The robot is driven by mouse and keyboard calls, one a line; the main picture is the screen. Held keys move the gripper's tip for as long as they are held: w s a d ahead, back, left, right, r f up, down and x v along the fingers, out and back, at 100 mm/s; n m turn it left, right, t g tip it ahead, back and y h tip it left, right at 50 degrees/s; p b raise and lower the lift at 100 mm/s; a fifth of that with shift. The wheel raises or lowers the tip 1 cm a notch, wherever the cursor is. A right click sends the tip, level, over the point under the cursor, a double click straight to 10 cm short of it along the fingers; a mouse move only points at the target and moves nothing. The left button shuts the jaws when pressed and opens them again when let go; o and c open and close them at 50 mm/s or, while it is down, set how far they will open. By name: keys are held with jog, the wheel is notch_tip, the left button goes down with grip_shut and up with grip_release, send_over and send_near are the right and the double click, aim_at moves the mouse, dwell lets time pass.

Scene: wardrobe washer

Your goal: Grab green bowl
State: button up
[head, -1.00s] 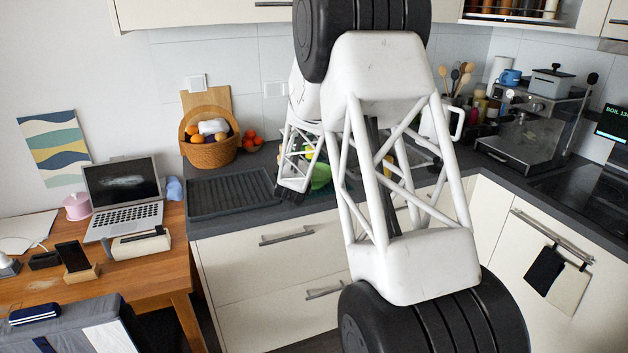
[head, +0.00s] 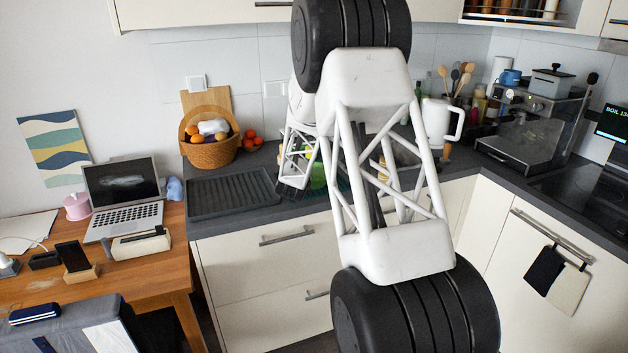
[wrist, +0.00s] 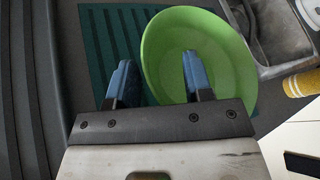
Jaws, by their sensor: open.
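The green bowl (wrist: 225,48) fills the upper middle of the wrist view, upright on the counter at the edge of a green ribbed mat. My gripper (wrist: 157,78) is open and empty, with two blue fingertips. One fingertip is over the inside of the bowl and the other is outside its left rim, so the rim lies between them. I cannot tell whether either finger touches the bowl. In the head view only a little of the green bowl (head: 318,176) shows behind my arm.
The green mat (wrist: 104,38) lies left of the bowl. A metal sink (wrist: 270,40) and a yellow cup (wrist: 301,83) are at its right. In the head view, a dark ribbed tray (head: 232,192) and a fruit basket (head: 208,151) stand left.

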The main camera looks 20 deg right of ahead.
dwell(0.3)
grip_shut()
jog(key=shift+f, duration=0.1)
jog(key=shift+r, duration=0.2)
jog(key=shift+r, duration=1.4)
jog(key=shift+s+r, duration=0.2)
jog(key=shift+r, duration=0.15)
jog(key=s+a+r, duration=0.1)
jog(key=s+a, duration=0.1)
jog(key=s, duration=1.3)
jog(key=shift+s+a+r, duration=0.15)
jog(key=shift+s+a, duration=0.05)
jog(key=shift+a, duration=0.15)
